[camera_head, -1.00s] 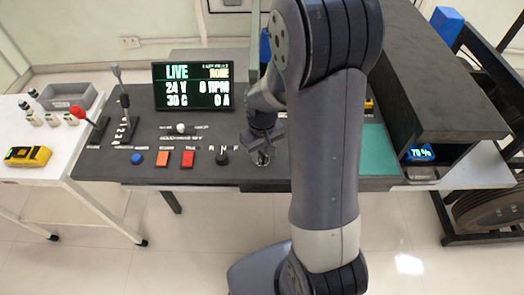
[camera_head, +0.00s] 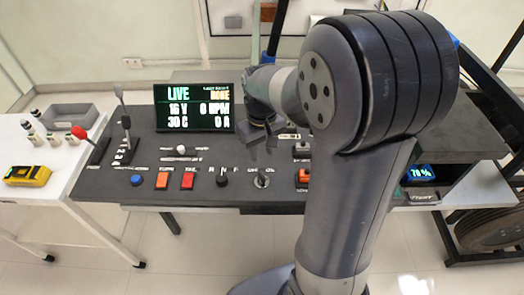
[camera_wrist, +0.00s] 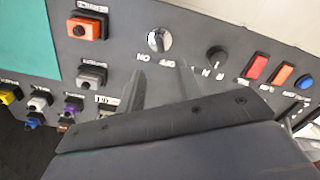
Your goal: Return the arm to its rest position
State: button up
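My gripper (camera_head: 261,149) hangs above the dark console, just right of the display and behind the round ON key switch (camera_head: 262,180). Its two fingers stand apart with nothing between them. In the wrist view the fingers (camera_wrist: 162,92) point toward the panel, below the silver key switch (camera_wrist: 159,40), and do not touch it. My arm (camera_head: 365,180) rises large on the right of the head view and hides part of the console's right side.
The display (camera_head: 194,107) reads LIVE, 16 V. Levers (camera_head: 122,115) stand at the console's left. A white table (camera_head: 60,180) holds a yellow meter (camera_head: 28,176) and bottles. A dark raised housing stands at right, partly behind my arm. Floor in front is clear.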

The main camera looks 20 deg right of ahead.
aim_at(262, 175)
jog(key=shift+f, duration=0.15)
notch_tip(262, 175, down, 11)
jog(key=shift+r, duration=0.2)
jog(key=shift+r, duration=0.1)
dwell(0.5)
